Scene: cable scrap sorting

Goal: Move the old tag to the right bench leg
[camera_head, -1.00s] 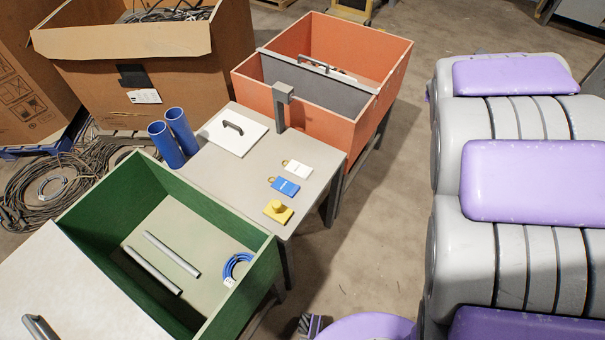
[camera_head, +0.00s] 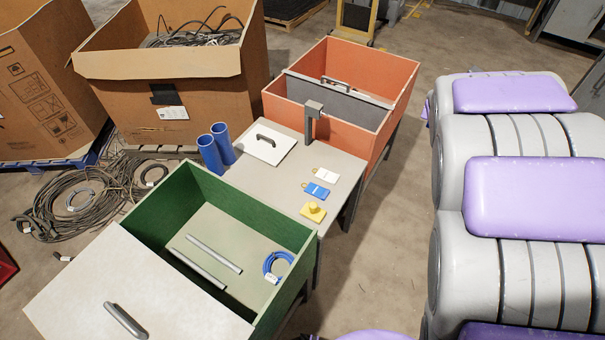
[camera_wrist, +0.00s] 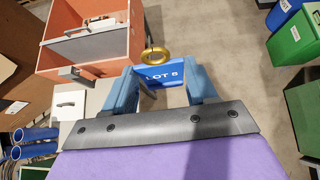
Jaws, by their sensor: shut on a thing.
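My gripper (camera_wrist: 168,84) shows in the wrist view, with its blue fingers shut on a blue tag (camera_wrist: 160,75) with white "LOT" lettering and a gold ring at its top. The held tag is up in the air, apart from the bench. In the head view, my gripper and the held tag are not visible. Another blue tag (camera_head: 317,191) and a white tag (camera_head: 325,175) lie on the grey bench (camera_head: 285,172), above a yellow knobbed block (camera_head: 313,211). A dark bench leg (camera_head: 351,208) shows at the bench's right side.
An orange divided bin (camera_head: 350,137) stands behind the bench, a green bin (camera_head: 285,225) in front. Blue tubes (camera_head: 210,154) and a white lid (camera_head: 268,150) are at the bench's left. Bare floor (camera_head: 390,220) lies right of the bench. The wrist view shows another green bin (camera_wrist: 297,45).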

